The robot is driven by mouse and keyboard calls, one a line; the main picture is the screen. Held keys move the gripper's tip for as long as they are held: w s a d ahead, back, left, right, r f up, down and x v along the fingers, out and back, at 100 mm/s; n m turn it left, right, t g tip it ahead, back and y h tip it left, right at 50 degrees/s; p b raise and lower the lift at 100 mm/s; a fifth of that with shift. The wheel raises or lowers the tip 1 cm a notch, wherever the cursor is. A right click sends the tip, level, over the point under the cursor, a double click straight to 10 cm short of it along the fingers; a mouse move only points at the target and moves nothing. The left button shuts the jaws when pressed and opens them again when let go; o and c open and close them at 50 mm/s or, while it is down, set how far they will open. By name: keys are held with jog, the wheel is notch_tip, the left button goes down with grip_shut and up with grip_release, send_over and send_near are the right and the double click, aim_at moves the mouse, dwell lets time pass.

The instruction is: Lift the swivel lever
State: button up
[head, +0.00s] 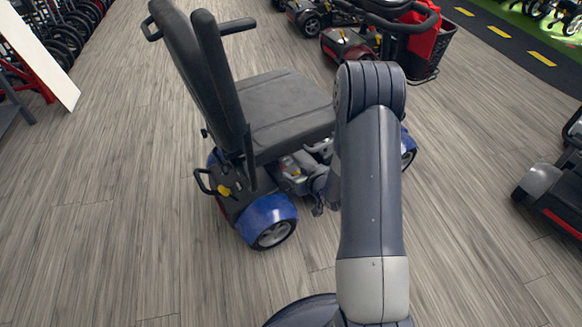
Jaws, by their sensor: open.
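A mobility scooter with a dark grey seat (285,108) and blue rear fenders (266,213) stands in front of me, its backrest (192,75) toward the left. I cannot make out the swivel lever for certain; the area under the seat is partly shadowed and partly behind my arm. A yellow lever (223,190) shows low at the rear of the scooter, apart from the seat. My gripper (318,208) is small and dark beside the scooter's near side, below the seat edge. It looks open and empty; whether it touches anything cannot be told.
Another scooter with a red body (347,46) and a black basket (436,50) stands beyond. A dark scooter (560,185) is at the right edge. Wheels and a white panel (40,55) are at the upper left. The wooden floor at left and front right is clear.

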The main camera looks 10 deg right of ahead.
aim_at(286, 162)
jog(key=shift+v, duration=1.7)
jog(key=shift+f, duration=0.1)
jog(key=w+a+f+t+b, duration=0.1)
jog(key=w+a+f+b, duration=0.2)
jog(key=w+f, duration=0.3)
jog(key=w+b, duration=0.1)
jog(key=w, duration=0.2)
jog(key=shift+r, duration=0.15)
